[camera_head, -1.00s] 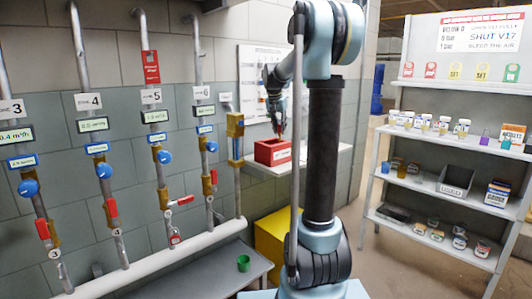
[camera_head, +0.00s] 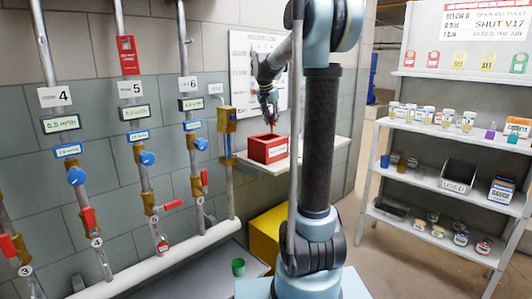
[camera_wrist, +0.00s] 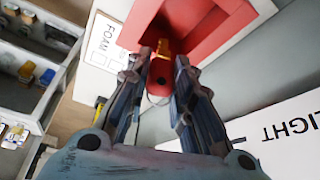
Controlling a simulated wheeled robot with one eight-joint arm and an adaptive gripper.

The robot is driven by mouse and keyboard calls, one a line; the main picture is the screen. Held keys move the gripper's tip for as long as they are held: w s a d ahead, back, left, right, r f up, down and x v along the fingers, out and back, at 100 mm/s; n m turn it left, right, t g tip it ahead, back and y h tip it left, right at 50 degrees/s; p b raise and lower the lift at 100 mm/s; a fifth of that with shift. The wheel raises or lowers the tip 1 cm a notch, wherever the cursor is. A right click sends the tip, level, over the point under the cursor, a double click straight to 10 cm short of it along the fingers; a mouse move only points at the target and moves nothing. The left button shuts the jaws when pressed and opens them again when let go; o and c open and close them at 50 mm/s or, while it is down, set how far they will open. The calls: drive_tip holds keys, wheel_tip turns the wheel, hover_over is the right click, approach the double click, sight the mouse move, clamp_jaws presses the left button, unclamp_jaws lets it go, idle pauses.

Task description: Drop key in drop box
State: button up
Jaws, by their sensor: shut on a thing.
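The red drop box (camera_head: 265,151) sits on the white wall shelf at the centre of the head view. In the wrist view its red rim (camera_wrist: 238,14) and dark inside fill the top. My gripper (camera_head: 271,122) points down just above the box. In the wrist view my gripper (camera_wrist: 165,62) is shut on the key (camera_wrist: 160,78), which shows as a red piece with a brass-coloured part near the fingertips. The key's end overlaps the box in this view. I cannot tell whether the key is below the rim.
Pipes with valves and gauges line the left wall, with a red tag (camera_head: 127,55) on one. A yellow bin (camera_head: 266,236) and a green cup (camera_head: 238,267) are below. A shelf rack (camera_head: 450,185) with jars stands right. A board hangs behind my arm.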

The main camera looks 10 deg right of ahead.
drive_tip(key=shift+f, duration=0.8)
drive_tip(key=o, duration=0.9)
drive_tip(key=shift+s, duration=0.1)
drive_tip(key=v, duration=1.2)
drive_tip(key=shift+f, duration=0.1)
